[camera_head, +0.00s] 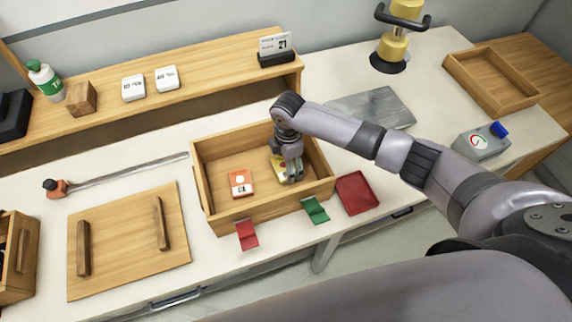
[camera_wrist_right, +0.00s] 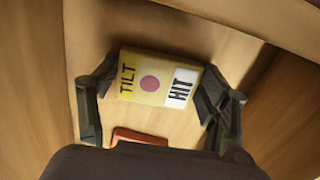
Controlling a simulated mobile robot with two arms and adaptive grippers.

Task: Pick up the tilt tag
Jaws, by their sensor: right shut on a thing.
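The tilt tag is a yellow and white block (camera_wrist_right: 150,84) with the words TILT and HIT and a reddish dot, seen in the right wrist view. In the head view it shows as a yellow patch (camera_head: 278,168) partly covered by my gripper. My right gripper (camera_head: 288,176) reaches down into the wooden box (camera_head: 262,207). In the right wrist view its fingers (camera_wrist_right: 158,92) are on both ends of the tag, shut on it. The tag is over the box floor; I cannot tell if it is lifted. My left gripper is not in view.
An orange and white tag (camera_head: 241,183) lies in the box, left of my gripper. A red clip (camera_head: 247,235) and a green clip (camera_head: 315,209) are at the box's front. A red tray (camera_head: 356,193) is to the right. A wooden board with handles (camera_head: 125,245) lies left.

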